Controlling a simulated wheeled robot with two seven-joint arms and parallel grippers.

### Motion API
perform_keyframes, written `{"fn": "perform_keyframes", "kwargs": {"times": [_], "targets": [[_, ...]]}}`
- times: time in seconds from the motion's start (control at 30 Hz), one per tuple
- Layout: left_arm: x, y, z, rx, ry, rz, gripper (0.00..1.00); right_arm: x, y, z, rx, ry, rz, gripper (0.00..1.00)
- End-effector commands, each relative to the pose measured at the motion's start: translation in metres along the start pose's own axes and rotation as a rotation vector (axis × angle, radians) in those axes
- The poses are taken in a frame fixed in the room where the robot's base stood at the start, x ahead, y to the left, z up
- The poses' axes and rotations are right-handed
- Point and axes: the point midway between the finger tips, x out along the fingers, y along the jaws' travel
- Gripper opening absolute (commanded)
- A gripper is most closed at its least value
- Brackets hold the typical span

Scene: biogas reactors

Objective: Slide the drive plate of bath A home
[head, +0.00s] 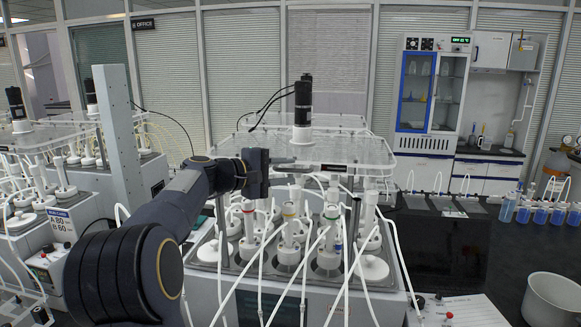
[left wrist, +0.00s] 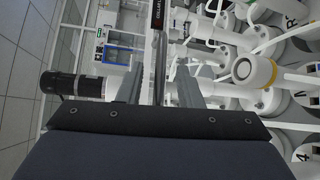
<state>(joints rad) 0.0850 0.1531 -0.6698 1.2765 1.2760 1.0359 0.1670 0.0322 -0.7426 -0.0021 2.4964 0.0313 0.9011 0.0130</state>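The clear drive plate (head: 345,154) lies level above the vessels of the bath in front of me (head: 330,302). I take this as bath A; its label is not visible. A black motor (head: 302,101) on a white mount stands on the plate, and shows in the left wrist view (left wrist: 82,86). My left gripper (head: 287,170) is at the plate's near left edge, fingers pointing right. In the left wrist view the plate's edge (left wrist: 158,45) runs between my fingers (left wrist: 160,88), with gaps on both sides. My right gripper is out of view.
White-capped vessels (head: 288,248) with several white tubes crowd below the plate. A grey upright post (head: 120,135) and another bath (head: 60,235) stand left. Blue bottles (head: 540,214) and a white pot (head: 552,298) are right.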

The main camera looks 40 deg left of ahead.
Motion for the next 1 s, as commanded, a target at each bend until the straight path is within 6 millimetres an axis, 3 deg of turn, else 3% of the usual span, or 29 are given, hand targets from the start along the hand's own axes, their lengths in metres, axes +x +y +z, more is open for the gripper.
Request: {"fn": "perform_keyframes", "kwargs": {"times": [0.2,0.47,0.73,1.0], "targets": [[0.018,0.000,0.000,0.001,0.001,-0.001,0.33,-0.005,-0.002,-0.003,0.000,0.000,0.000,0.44],[0.020,0.000,0.000,0.002,0.001,0.000,0.33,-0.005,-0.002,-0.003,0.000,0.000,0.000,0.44],[0.020,0.000,0.000,0.001,0.000,0.000,0.00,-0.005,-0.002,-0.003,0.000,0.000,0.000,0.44],[0.019,-0.001,0.000,0.001,0.000,-0.001,0.00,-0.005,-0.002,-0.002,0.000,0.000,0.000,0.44]]}}
